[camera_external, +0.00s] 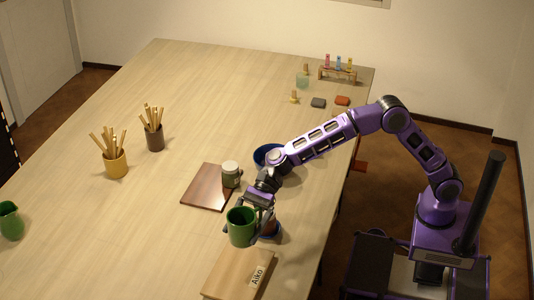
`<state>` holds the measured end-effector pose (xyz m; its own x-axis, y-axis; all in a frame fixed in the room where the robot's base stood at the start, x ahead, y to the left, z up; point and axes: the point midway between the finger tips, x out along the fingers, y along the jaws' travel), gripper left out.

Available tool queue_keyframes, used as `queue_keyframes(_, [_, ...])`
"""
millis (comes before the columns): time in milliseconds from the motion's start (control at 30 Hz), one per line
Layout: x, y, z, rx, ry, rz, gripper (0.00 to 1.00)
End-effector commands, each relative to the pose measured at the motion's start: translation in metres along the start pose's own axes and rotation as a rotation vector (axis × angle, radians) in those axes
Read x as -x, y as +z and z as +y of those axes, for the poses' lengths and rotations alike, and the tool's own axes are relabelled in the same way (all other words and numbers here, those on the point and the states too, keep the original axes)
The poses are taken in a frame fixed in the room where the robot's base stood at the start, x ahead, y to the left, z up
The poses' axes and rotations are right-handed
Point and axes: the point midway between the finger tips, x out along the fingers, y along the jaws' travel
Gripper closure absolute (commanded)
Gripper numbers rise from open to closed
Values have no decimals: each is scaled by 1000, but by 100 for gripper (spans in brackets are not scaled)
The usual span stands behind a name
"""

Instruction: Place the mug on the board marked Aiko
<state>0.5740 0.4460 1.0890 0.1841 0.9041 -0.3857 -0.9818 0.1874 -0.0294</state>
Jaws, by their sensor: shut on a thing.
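A green mug (241,227) is held in my gripper (256,214), which is shut on it. The mug looks upright and appears to be above the table, just behind the light wooden board (232,273) marked Aiko. The Aiko label (257,277) is on that board's right side, near the front edge of the picture. My gripper's fingers are partly hidden by the mug, and their exact contact with it is hard to see.
A dark brown board (203,188) lies behind, with a jar (231,174) at its right edge. A blue bowl (268,154) is partly behind my arm. Brush pots (116,165) and a green jug (11,221) stand left. The table's middle is clear.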

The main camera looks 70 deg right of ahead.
Motion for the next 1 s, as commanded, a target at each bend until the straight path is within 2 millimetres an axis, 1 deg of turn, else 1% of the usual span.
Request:
queue_keyframes(33, [-11, 4, 11, 8, 19, -2, 82])
queue_keyframes(100, [-20, 8, 21, 14, 36, -4, 82])
queue_keyframes(200, [-28, 6, 29, 19, 50, -4, 82])
queue_keyframes(267, [-33, -2, 31, 19, 53, -4, 82])
queue_keyframes(400, [-43, -25, 32, 20, 54, -3, 82])
queue_keyframes(567, [-49, -38, 32, 21, 53, -4, 82])
queue_keyframes(800, [-64, -73, 34, 20, 54, -4, 82])
queue_keyframes(900, [-67, -80, 34, 21, 54, -5, 82])
queue_keyframes(1000, [-67, -81, 34, 22, 53, -6, 82])
